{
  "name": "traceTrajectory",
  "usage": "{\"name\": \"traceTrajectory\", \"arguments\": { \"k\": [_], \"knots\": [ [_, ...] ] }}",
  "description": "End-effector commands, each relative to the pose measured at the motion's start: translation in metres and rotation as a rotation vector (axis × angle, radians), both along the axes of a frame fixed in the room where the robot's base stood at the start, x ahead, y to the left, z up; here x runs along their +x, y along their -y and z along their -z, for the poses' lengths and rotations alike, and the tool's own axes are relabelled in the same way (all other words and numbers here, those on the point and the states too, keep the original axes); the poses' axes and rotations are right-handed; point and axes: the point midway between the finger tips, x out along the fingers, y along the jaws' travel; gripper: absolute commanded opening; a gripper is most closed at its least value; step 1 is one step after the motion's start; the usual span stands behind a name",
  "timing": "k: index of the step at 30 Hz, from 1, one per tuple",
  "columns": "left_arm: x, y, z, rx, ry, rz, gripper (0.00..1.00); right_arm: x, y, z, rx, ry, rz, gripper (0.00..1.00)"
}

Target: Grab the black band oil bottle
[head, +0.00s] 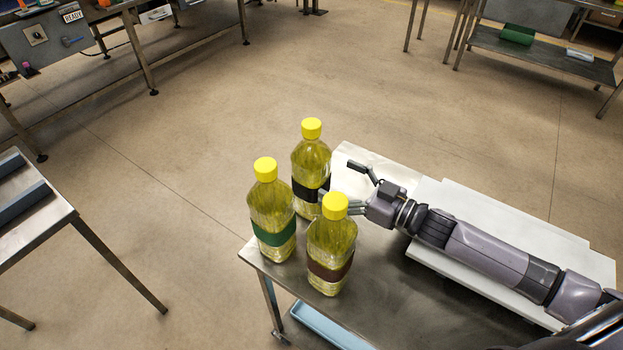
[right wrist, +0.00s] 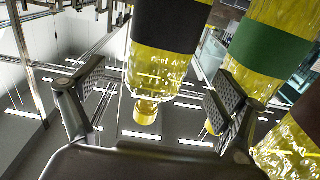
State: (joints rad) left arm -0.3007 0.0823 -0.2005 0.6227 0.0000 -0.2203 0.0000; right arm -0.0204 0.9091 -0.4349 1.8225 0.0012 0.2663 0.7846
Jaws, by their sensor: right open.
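The black band oil bottle (head: 311,167) stands upright at the far corner of the metal table (head: 400,315), with yellow oil and a yellow cap. A green band bottle (head: 270,212) stands at its lower left and a brown band bottle (head: 331,250) in front. My right gripper (head: 340,182) is open and empty, just right of the black band bottle. In the right wrist view, this bottle (right wrist: 160,68) appears upside down in the gap between the open fingers (right wrist: 156,88); I cannot tell whether they touch it. My left gripper is out of view.
The green band bottle (right wrist: 268,42) and brown band bottle (right wrist: 297,150) crowd the right finger in the right wrist view. A white board (head: 570,250) lies under my right arm. Another table (head: 35,240) stands at the left, with open floor between.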

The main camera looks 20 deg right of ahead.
Motion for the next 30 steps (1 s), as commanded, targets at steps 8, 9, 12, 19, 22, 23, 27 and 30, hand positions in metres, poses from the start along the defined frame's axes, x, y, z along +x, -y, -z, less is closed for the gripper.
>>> {"name": "traceTrajectory", "arguments": {
  "k": [8, 9, 12, 19, 22, 23, 27, 30],
  "knots": [
    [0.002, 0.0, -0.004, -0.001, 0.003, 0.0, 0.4, 0.016, -0.012, -0.002, 0.0, 0.001, 0.001, 0.9],
    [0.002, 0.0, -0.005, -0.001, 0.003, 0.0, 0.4, 0.019, -0.014, -0.003, 0.0, 0.003, 0.0, 0.9],
    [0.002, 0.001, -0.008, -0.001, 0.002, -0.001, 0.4, 0.031, -0.023, -0.005, 0.002, 0.004, 0.0, 0.9],
    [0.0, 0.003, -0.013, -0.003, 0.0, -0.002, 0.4, 0.056, -0.043, -0.004, 0.0, 0.002, 0.001, 0.9],
    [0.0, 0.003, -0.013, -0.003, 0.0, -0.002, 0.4, 0.059, -0.046, -0.002, -0.001, 0.001, 0.0, 0.9],
    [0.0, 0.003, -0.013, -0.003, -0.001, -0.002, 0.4, 0.059, -0.046, -0.002, -0.001, 0.001, 0.0, 0.9],
    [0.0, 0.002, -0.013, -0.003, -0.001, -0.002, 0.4, 0.059, -0.046, -0.002, -0.001, 0.001, 0.0, 0.9],
    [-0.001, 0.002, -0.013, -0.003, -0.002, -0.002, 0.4, 0.059, -0.046, -0.002, -0.001, 0.001, 0.0, 0.86]
  ]
}}
